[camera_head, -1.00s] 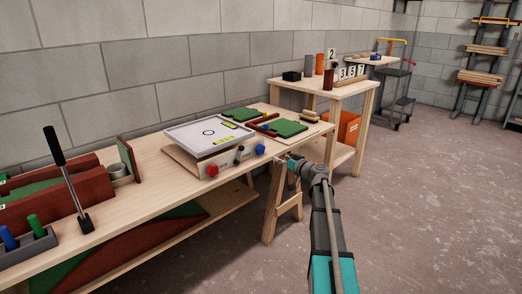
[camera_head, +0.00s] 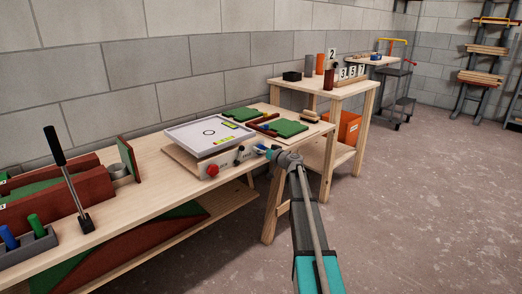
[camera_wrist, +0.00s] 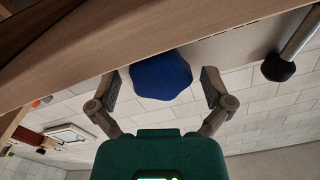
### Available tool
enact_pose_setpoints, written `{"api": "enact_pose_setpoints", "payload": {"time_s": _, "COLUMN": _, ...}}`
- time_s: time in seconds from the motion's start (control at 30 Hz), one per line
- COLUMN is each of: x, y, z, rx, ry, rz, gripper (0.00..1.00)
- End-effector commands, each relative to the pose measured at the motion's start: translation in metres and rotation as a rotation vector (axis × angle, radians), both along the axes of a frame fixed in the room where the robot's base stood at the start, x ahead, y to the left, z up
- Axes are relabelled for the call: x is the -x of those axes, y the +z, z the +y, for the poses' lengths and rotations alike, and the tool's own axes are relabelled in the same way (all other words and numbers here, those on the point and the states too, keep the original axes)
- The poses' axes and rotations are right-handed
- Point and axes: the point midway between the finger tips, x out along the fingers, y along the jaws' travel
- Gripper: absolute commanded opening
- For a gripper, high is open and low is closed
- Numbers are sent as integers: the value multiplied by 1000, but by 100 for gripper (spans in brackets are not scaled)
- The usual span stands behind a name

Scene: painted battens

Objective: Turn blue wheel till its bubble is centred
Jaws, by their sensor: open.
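The blue wheel (camera_wrist: 161,74) is a faceted knob on the front of the levelling box (camera_head: 226,163). In the wrist view it sits between the two open fingers of my gripper (camera_wrist: 160,88), with a gap showing on each side. In the head view my gripper (camera_head: 267,152) is at the right end of the box front and covers most of the wheel. The tilting tray (camera_head: 185,132) on top carries a ring mark and yellow-green bubble vials (camera_head: 223,141). The bubbles are too small to read.
A red wheel (camera_head: 213,170) and a black-tipped lever (camera_head: 240,154) are on the same box front; the lever tip (camera_wrist: 278,67) is near my gripper. Green pads (camera_head: 288,128) lie behind on the bench. The floor (camera_head: 420,200) at right is clear.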

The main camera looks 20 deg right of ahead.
Motion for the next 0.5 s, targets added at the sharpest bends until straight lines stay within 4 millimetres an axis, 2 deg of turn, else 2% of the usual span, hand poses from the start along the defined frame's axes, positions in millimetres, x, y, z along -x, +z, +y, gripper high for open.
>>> {"api": "enact_pose_setpoints", "payload": {"time_s": 0.3, "x": -1, "y": 0, "z": 0, "rx": 0, "ry": 0, "rz": 0, "gripper": 100}}
{"api": "enact_pose_setpoints", "payload": {"time_s": 0.5, "x": -1, "y": 0, "z": 0, "rx": 0, "ry": 0, "rz": 0, "gripper": 63}}
